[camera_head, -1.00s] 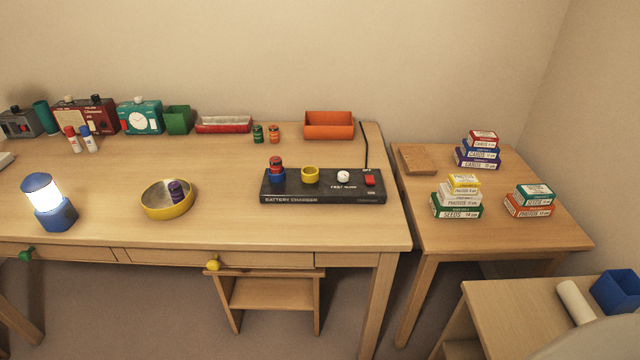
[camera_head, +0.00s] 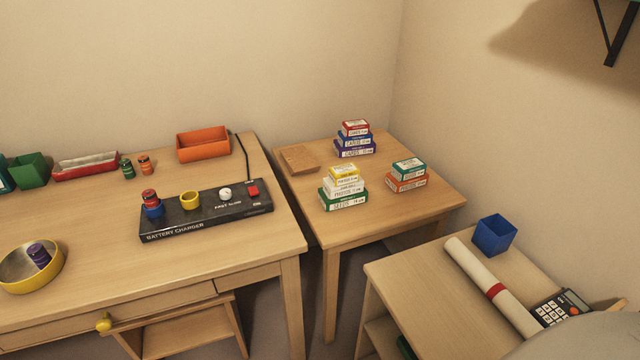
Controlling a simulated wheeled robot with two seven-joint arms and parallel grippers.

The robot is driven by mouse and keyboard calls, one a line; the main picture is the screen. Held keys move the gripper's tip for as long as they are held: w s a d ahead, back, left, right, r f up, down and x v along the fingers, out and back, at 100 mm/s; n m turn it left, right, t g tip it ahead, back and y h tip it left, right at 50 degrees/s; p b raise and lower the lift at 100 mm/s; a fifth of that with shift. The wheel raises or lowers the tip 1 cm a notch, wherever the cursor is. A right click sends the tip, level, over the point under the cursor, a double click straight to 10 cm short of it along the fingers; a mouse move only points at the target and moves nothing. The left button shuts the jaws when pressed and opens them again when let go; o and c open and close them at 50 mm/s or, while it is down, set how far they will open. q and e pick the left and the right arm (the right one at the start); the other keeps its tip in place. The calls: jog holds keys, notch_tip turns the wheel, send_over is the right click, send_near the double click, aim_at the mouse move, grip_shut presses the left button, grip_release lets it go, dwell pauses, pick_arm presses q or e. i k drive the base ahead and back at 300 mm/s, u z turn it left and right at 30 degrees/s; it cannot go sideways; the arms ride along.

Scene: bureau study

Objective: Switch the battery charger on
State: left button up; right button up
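The black battery charger (camera_head: 205,222) lies near the right end of the desk, its labelled front facing me. A red switch (camera_head: 253,191) sits at its right end, with a white knob (camera_head: 225,193) to the left of it. A red-topped battery (camera_head: 149,197) stands in the blue socket (camera_head: 154,211) at the left end. The yellow socket (camera_head: 189,200) beside it looks empty. The switch's on or off position is too small to tell. Neither of my grippers is in view.
A yellow bowl (camera_head: 58,276) holding a purple battery (camera_head: 39,255) stands left on the desk (camera_head: 110,212). An orange tray (camera_head: 203,146) is behind the charger. The side table (camera_head: 394,212) carries stacked boxes. A low shelf at right holds a blue cup (camera_head: 493,235), paper roll and calculator.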

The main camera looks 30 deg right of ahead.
aim_at(253, 190)
jog(key=z, duration=0.1)
jog(key=k, duration=0.65)
jog(key=u, duration=0.8)
jog(key=i, duration=1.1)
jog(key=z, duration=0.7)
